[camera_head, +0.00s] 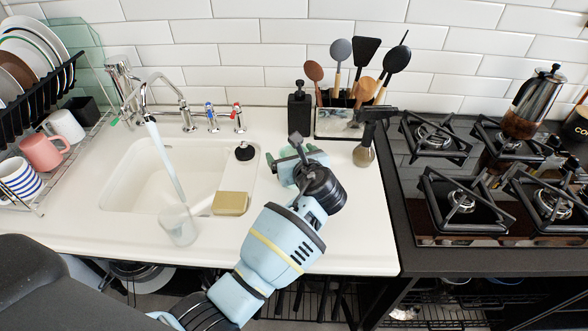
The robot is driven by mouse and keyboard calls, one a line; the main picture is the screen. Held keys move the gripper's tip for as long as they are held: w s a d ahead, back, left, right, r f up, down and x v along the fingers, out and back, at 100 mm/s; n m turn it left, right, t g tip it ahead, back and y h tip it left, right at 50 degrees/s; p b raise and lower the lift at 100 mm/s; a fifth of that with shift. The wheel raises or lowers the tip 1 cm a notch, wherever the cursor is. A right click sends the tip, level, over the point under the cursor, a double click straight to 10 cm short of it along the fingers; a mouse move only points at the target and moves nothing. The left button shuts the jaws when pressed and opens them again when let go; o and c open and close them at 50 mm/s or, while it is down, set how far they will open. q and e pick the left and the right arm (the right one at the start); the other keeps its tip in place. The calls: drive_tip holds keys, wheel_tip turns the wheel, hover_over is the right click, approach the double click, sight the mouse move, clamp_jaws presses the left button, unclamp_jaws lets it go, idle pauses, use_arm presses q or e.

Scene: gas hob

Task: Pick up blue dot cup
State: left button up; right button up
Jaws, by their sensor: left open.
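I cannot make out a cup with blue dots. At the left, the dish rack holds a white mug with blue stripes (20,178), a pink mug (44,152) and a whitish mug (65,126) partly hidden behind the pink one. My left gripper (297,155) is open over the white counter, right of the sink and well away from the mugs. I see nothing held in it, but its wrist hides part of the counter. My right gripper is out of view.
The sink (130,178) has a running tap (145,95), a clear glass (178,225) and a sponge (231,203) at its edge. A small bottle (364,152) and a utensil holder (340,122) stand beyond my gripper. The gas hob (408,180) is at the right, with a coffee press (532,100).

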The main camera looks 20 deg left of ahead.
use_arm(q)
drive_tip(key=shift+w, duration=0.1)
drive_tip(key=c, duration=1.2)
drive_tip(key=shift+r, duration=0.2)
